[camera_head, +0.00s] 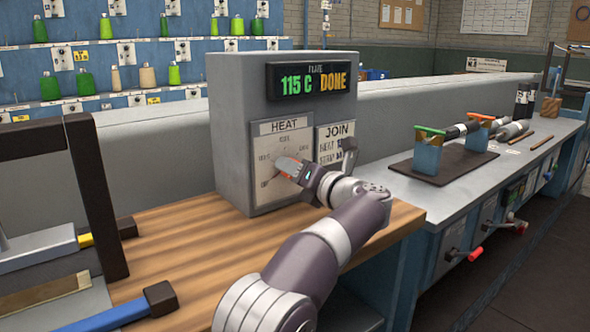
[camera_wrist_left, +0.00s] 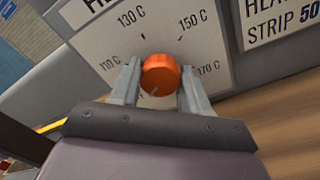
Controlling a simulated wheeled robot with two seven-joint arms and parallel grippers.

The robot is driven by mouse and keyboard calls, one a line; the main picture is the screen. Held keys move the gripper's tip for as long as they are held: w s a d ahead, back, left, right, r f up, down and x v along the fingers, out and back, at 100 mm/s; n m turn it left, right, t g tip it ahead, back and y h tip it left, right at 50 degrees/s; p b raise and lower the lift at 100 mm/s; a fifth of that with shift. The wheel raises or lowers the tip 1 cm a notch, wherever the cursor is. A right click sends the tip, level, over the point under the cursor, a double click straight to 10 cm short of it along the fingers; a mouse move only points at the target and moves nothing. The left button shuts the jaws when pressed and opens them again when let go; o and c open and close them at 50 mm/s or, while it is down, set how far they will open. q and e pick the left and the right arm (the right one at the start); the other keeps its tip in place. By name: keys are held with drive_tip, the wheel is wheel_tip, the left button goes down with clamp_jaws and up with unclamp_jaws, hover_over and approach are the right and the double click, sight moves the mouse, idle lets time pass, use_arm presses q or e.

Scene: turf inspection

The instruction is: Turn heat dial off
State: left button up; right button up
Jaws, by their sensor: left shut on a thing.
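The heat dial is an orange round knob (camera_wrist_left: 160,76) on a white scale plate (camera_head: 267,148) marked HEAT. The plate is on the front of a grey box (camera_head: 232,110), whose display (camera_head: 312,81) reads "115 C" in green and "DONE" in orange. In the wrist view the scale shows 110 C, 130 C, 150 C and 170 C around the knob. My left gripper (camera_head: 292,170) is at the plate, its two fingers either side of the knob and shut on it. The knob's pointer direction is hard to read. My right gripper is not in view.
A JOIN panel (camera_head: 331,143) with a lever (camera_head: 348,153) is right of the dial, close to my wrist. The box stands on a wooden bench top (camera_head: 180,240). A dark mat (camera_head: 440,166) with blue blocks is at right.

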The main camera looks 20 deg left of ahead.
use_arm(q)
drive_tip(key=shift+r, duration=0.1)
drive_tip(key=o, duration=1.1)
drive_tip(key=shift+c, duration=0.2)
drive_tip(key=p+v, duration=0.1)
drive_tip(key=v, duration=1.1)
drive_tip(key=shift+s+d+p, duration=0.25)
drive_tip(key=shift+p, duration=0.1)
